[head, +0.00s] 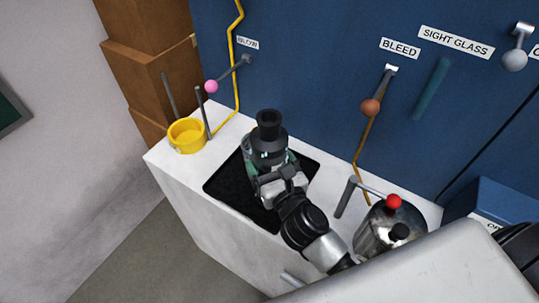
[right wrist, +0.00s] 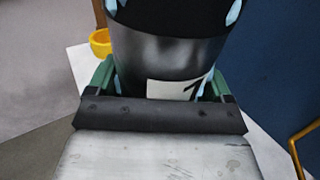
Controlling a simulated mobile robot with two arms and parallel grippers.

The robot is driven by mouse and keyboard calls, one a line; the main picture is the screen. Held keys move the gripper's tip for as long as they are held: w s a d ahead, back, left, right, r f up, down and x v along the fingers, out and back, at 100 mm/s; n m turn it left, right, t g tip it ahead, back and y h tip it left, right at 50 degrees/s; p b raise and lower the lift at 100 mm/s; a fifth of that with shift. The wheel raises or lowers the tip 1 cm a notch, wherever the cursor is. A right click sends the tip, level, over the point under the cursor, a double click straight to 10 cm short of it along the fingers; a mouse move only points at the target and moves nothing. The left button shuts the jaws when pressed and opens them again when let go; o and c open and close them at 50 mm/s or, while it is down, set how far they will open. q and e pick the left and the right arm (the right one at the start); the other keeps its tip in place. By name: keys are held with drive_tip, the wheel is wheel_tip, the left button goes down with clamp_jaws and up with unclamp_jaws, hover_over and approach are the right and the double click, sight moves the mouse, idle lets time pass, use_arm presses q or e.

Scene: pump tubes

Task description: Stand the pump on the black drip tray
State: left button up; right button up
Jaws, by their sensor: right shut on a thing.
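The pump (head: 268,128) is a dark, upright cylinder with a black top. It is over the black drip tray (head: 221,188) on the white counter. My right gripper (head: 268,165) reaches in from the lower right and is shut around the pump's body. In the right wrist view, its green fingers sit on both sides of the dark metal cylinder (right wrist: 165,60), which bears a white label. The pump's base is hidden behind my gripper, so I cannot tell whether it touches the tray. My left gripper is not in view.
A yellow cup (head: 186,136) with dark rods beside it stands left of the tray. A metal canister (head: 376,234) with a red knob stands to the right. The blue panel (head: 310,80) with levers and pipes rises behind. The counter's left and front edges are close.

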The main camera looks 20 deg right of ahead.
drive_tip(key=shift+f, duration=0.1)
idle(0.4)
drive_tip(key=o, duration=1.7)
drive_tip(key=shift+s+f, duration=0.1)
drive_tip(key=shift+f, duration=0.2)
drive_tip(key=shift+o, duration=0.2)
drive_tip(key=shift+r, duration=0.1)
drive_tip(key=s+b, duration=0.4)
drive_tip(key=s, duration=0.8)
drive_tip(key=shift+d, duration=0.4)
